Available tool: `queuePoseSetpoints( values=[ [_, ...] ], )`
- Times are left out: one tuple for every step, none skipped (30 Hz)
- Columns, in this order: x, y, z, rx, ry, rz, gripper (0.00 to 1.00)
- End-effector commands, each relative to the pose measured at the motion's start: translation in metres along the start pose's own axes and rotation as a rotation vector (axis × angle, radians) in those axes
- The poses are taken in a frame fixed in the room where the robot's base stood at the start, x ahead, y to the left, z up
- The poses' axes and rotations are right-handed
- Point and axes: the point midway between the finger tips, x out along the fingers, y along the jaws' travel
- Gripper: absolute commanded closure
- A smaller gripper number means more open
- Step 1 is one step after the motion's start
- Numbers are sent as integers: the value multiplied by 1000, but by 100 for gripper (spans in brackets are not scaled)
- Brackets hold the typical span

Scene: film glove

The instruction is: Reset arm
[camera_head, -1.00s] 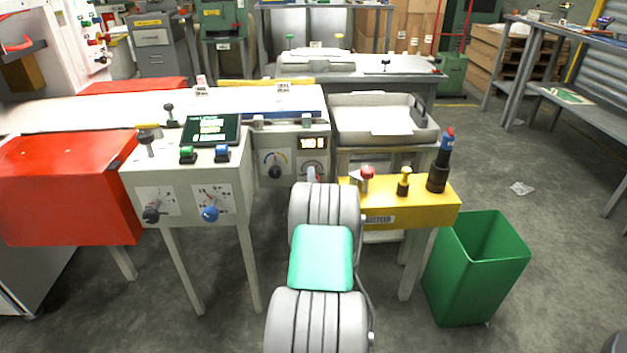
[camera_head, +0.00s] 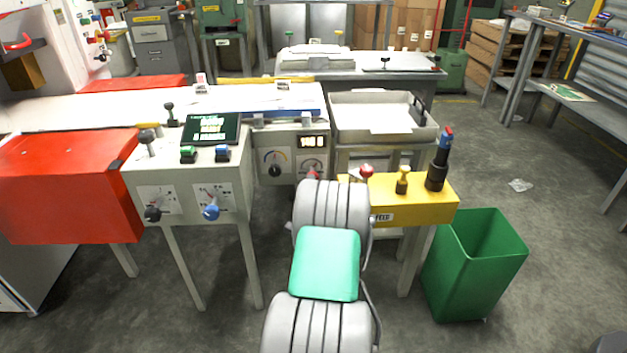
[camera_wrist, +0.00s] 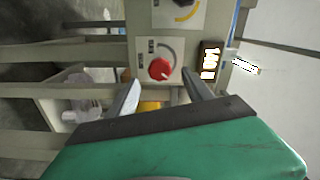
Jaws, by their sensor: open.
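My gripper (camera_wrist: 160,90) shows in the wrist view with its two fingers apart and nothing between them. Just beyond the fingertips is a red dial (camera_wrist: 160,69) on the machine's front panel, apart from them as far as I can tell. A lit display (camera_wrist: 209,62) is beside that dial. In the head view my arm reaches forward over the floor, and its links hide the gripper. The same panel's display (camera_head: 313,141) and black dial (camera_head: 275,170) show past the arm's far end.
A control stand (camera_head: 190,185) with a blue knob (camera_head: 211,212) is left of my arm. A yellow box (camera_head: 410,205) with buttons and a black lever (camera_head: 438,165) is close on the right. A green bin (camera_head: 470,270) stands on the floor. The floor at right is mostly clear.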

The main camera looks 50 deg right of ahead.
Motion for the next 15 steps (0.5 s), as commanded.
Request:
queuePoseSetpoints(
  values=[
    [-5,0,0,0,0,0,41],
    [-7,0,0,0,1,0,41],
    [-9,0,0,0,0,0,41],
    [-10,0,0,0,0,1,41],
    [-10,0,0,0,0,1,41],
    [-10,1,0,0,0,1,41],
    [-10,1,0,0,0,1,41],
    [-10,1,0,0,0,0,41],
    [-10,1,0,0,0,0,41],
    [-10,1,0,0,0,0,41],
    [-10,0,0,0,0,0,41],
    [-10,0,0,0,0,0,41],
    [-10,0,0,0,0,0,41],
    [-10,0,0,0,0,0,41],
    [-10,-4,-1,0,0,0,41]
  ],
)
